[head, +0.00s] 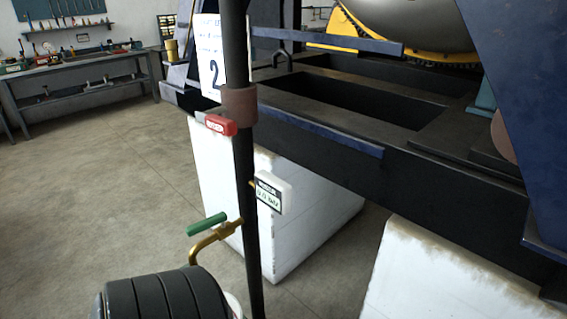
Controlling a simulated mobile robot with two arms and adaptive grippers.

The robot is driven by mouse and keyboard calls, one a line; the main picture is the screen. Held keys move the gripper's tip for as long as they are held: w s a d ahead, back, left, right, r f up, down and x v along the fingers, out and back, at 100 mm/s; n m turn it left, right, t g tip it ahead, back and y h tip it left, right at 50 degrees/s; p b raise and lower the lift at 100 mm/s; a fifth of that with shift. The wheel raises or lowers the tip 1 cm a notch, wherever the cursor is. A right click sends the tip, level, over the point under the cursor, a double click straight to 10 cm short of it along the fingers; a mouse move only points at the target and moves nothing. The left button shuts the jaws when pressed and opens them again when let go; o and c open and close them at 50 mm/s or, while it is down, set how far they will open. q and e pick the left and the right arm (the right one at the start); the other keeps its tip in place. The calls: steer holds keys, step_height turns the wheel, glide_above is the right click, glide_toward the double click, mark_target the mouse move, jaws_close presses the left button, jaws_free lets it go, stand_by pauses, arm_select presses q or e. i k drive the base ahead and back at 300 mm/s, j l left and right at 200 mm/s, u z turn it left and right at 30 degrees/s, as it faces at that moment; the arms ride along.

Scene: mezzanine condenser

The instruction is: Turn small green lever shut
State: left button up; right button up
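The small green lever (207,224) sits on a brass valve (216,236) low on a dark vertical pipe (244,170). The lever points to the left and slightly down toward the viewer, above the bent brass spout. The spout curves down on the left side of the pipe. Its lower end meets the edge of a dark ribbed round shape (165,297) at the bottom, and I cannot tell whether they touch. Neither of my grippers shows in the head view.
A red handle (220,124) sits higher on the pipe. A small display (268,194) is on the pipe's right. White blocks (300,240) support a dark frame (330,150). A workbench (85,75) stands at the back left. The floor on the left is clear.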

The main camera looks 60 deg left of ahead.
mark_target(221, 218)
steer(key=u, duration=1.9)
